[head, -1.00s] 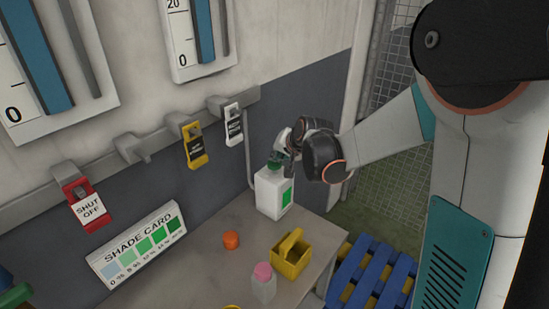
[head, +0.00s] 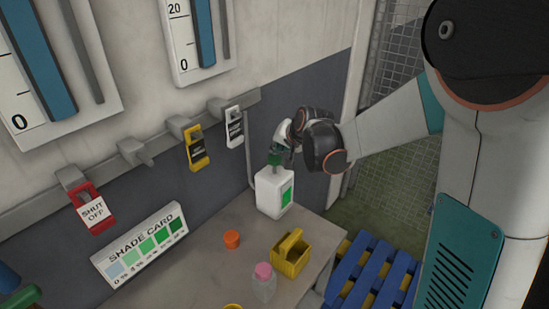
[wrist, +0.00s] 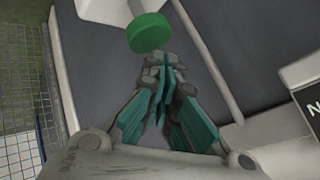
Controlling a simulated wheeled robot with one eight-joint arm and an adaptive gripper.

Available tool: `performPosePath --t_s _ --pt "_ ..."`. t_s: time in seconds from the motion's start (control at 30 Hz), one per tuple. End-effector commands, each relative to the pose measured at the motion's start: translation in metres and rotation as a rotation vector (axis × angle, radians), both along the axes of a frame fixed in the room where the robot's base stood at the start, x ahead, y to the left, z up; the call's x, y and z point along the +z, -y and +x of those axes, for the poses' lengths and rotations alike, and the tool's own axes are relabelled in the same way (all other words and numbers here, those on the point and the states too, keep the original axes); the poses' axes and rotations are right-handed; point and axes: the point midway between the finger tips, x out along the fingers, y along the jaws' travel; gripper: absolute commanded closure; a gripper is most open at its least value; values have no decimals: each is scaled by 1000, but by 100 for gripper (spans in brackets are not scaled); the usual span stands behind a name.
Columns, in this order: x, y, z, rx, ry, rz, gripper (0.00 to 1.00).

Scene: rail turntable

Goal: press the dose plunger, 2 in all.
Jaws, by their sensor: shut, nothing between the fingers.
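The dose plunger (head: 275,158) is a round green cap on top of a white bottle (head: 270,194) with a green label, at the back right of the bench. The cap stands clear above the bottle on its stem. My gripper (head: 282,146) is shut and empty, right over the cap. In the wrist view the green plunger (wrist: 148,34) lies just past the tips of my closed gripper (wrist: 165,62). I cannot tell whether the fingertips touch it.
The bench (head: 205,268) holds an orange cap (head: 232,240), a yellow caddy (head: 290,256), a pink-topped bottle (head: 264,284) and a shade card (head: 140,246). Tags hang from a wall rail (head: 160,134) beside the bottle. A blue pallet (head: 365,275) lies at right.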

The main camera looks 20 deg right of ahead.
Motion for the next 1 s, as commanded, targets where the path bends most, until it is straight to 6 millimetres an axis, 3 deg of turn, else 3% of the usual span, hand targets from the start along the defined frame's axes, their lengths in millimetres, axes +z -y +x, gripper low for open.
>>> performPosePath --t_s 0.23,0.7,1.0 --pt "8 0 0 0 0 0 100" --pt "49 0 0 0 0 0 100" --pt "50 0 0 0 0 0 100"
